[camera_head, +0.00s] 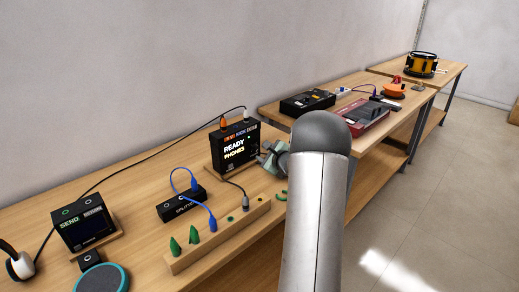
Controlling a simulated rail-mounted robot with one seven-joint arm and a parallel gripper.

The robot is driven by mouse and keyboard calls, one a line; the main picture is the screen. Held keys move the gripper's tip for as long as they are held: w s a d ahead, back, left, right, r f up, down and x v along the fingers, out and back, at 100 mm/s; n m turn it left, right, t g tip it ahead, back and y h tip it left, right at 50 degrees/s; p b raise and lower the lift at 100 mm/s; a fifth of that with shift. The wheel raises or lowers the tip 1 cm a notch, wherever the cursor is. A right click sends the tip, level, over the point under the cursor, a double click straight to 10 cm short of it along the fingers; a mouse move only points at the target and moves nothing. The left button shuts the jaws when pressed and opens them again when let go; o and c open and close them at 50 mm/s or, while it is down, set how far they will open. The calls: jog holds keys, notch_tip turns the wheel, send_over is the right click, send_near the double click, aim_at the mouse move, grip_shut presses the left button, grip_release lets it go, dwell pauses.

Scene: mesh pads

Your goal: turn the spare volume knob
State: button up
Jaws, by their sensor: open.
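My gripper (268,158) is at the right side of a black box (221,156) whose screen reads "READY PHONES". Its jaws are open; part of it is hidden behind my large grey arm link. I cannot tell whether it touches the box. I cannot make out the spare volume knob for certain; the gripper and arm cover the area around the box's right edge. Two green cone-shaped pieces (194,236) stand on a wooden rail (215,245) at the bench front. Small green curved pieces (281,193) lie right of the rail.
A black splitter box (178,205) with blue cables sits left of the rail. A "SEND RETURN" box (84,225), a round teal-rimmed pad (102,279) and headphones (20,264) are at the left. Further benches hold black and red devices and a drum (423,64).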

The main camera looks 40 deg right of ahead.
aim_at(258, 148)
jog(key=shift+x, duration=2.25)
jog(key=shift+c, duration=0.4)
grip_shut()
jog(key=shift+p, duration=0.3)
jog(key=shift+r, duration=0.1)
